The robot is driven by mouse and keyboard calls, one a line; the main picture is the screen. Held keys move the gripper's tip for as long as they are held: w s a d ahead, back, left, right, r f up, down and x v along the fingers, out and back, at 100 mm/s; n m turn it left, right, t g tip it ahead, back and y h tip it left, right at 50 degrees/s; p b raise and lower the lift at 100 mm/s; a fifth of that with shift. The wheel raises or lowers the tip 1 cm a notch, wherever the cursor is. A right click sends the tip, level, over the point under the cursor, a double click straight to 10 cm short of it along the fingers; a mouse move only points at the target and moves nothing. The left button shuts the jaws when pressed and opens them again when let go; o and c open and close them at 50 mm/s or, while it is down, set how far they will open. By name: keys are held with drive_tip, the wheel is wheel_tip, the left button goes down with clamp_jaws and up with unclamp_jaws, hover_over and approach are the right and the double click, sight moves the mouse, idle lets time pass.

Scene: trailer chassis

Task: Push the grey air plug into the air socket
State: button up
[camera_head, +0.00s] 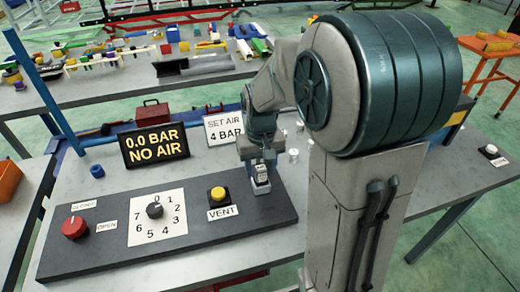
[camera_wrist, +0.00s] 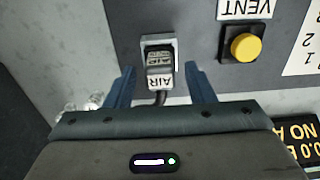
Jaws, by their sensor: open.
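The grey air plug (camera_wrist: 160,75), marked AIR, stands at the air socket (camera_wrist: 147,42) on the dark panel in the wrist view. Plug and socket overlap in this view, and I cannot tell how deep the plug sits. A dark hose (camera_wrist: 161,97) runs from the plug back toward my gripper. My gripper (camera_wrist: 159,68) is open, with one blue finger on each side of the plug and a visible gap to both. In the head view my gripper (camera_head: 259,168) is above the plug (camera_head: 260,184) at the panel's right end.
The panel (camera_head: 110,256) carries a red knob (camera_head: 75,227), a numbered dial (camera_head: 155,210) and a yellow VENT button (camera_head: 218,194). A display (camera_head: 154,147) reads 0.0 BAR NO AIR. A sign (camera_head: 224,128) reads SET AIR 4 BAR. Small pale cylinders (camera_head: 293,154) stand right of my gripper.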

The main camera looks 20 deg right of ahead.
wheel_tip(320, 180, up, 10)
drive_tip(key=s+f+t, duration=0.2)
drive_tip(key=s+t, duration=0.1)
drive_tip(key=s, duration=1.1)
drive_tip(key=shift+s+a+f, duration=0.15)
drive_tip(key=shift+s+f, duration=0.05)
drive_tip(key=shift+f, duration=0.15)
drive_tip(key=shift+c, duration=0.3)
idle(0.4)
drive_tip(key=shift+c, duration=1.1)
drive_tip(key=shift+a, duration=0.1)
